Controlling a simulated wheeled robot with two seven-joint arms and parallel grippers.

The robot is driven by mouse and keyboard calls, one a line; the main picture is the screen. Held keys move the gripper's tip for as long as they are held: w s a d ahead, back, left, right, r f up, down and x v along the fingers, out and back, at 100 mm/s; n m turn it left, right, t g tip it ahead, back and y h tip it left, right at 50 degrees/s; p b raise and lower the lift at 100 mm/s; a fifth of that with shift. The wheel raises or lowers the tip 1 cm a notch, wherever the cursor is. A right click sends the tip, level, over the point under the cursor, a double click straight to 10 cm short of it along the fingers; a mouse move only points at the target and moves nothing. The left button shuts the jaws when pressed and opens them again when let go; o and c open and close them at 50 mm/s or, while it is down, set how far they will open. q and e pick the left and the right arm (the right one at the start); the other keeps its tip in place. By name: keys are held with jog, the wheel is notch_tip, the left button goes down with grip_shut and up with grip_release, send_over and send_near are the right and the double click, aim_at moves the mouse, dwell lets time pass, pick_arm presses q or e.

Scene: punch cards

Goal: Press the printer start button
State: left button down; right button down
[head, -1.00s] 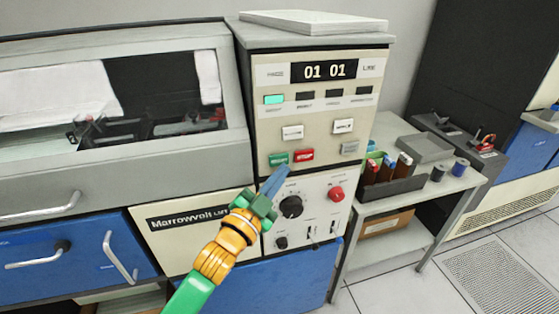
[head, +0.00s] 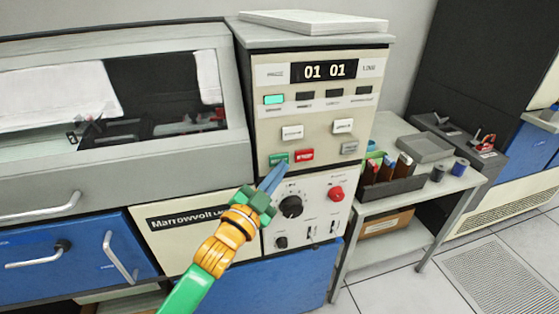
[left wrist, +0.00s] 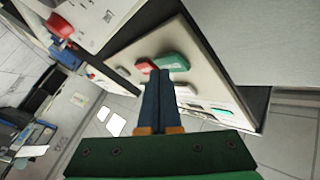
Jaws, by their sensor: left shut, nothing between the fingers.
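The green start button (head: 278,159) sits on the cream control panel (head: 272,130) of the printer, left of the red stop button (head: 304,155). My left gripper (head: 278,167) is shut and empty, its blue fingers pointing up at the green button's lower edge in the head view. In the left wrist view the green button (left wrist: 172,62) and red button (left wrist: 145,66) lie just beyond the fingertips (left wrist: 160,72). Whether the tips touch the green button I cannot tell. My right gripper is not in view.
Below the buttons are a black dial (head: 291,207) and a red knob (head: 336,194). The display (head: 330,70) reads 01 01, with a lit cyan lamp (head: 274,99) beneath it. A side table (head: 440,186) with trays and spools stands to the right.

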pick_arm(q)
jog(key=shift+w+a, duration=0.1)
jog(key=shift+w, duration=0.25)
dwell(0.3)
jog(key=shift+s, duration=0.1)
jog(key=shift+s+d+p, duration=0.25)
jog(key=shift+s+p, duration=0.15)
jog(key=shift+s, duration=0.3)
jog(key=s, duration=0.1)
jog(key=s+d+p, duration=0.1)
jog(key=s, duration=0.1)
jog(key=s+p, duration=0.1)
jog(key=shift+s+d, duration=0.3)
jog(key=shift+s, duration=0.05)
jog(key=shift+f, duration=0.1)
dwell(0.5)
